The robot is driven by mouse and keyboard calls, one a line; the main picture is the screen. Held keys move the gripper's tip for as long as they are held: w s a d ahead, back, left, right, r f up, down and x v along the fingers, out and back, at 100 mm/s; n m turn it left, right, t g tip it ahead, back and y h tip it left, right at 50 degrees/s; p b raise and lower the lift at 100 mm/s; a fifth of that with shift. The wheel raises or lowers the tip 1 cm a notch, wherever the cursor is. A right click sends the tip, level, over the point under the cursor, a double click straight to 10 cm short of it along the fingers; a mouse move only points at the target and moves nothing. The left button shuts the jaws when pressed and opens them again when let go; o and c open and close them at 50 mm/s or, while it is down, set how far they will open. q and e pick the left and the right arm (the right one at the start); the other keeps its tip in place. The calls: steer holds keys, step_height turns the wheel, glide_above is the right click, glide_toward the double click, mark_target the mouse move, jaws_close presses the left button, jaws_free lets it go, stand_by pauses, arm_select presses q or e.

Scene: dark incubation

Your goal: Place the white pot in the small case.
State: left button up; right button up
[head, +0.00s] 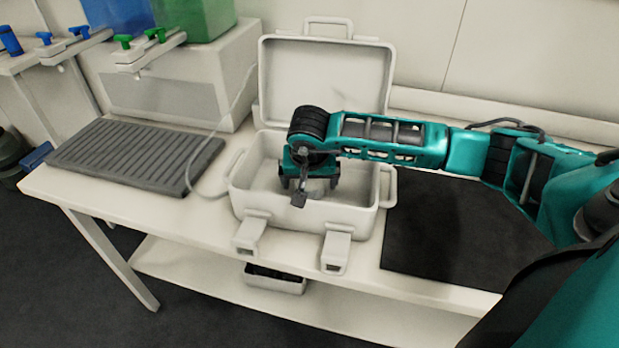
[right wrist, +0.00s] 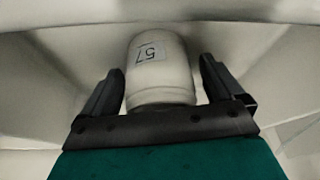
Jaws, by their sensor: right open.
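The small case (head: 350,216) is white and stands open on the table, its lid (head: 325,80) raised at the back. My right gripper (head: 305,190) reaches down inside the case. In the right wrist view the white pot (right wrist: 160,75), labelled 57, stands between the two fingers of my right gripper (right wrist: 160,92). The fingers are open, with a gap on each side of the pot. The case's pale inner walls surround it. In the head view the pot is mostly hidden by the gripper. My left gripper is not in view.
A dark mat (head: 450,235) lies right of the case and a grey ribbed tray (head: 135,155) lies left. A white box (head: 190,75) with blue and green containers and taps stands behind the tray. A small bin (head: 272,280) sits on the lower shelf.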

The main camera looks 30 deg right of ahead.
steer(key=shift+r, duration=0.15)
steer(key=shift+r, duration=0.3)
steer(key=v, duration=1.1)
steer(key=shift+r+p, duration=0.25)
steer(key=shift+p, duration=0.15)
steer(key=shift+s+a, duration=0.1)
steer(key=shift+s, duration=0.05)
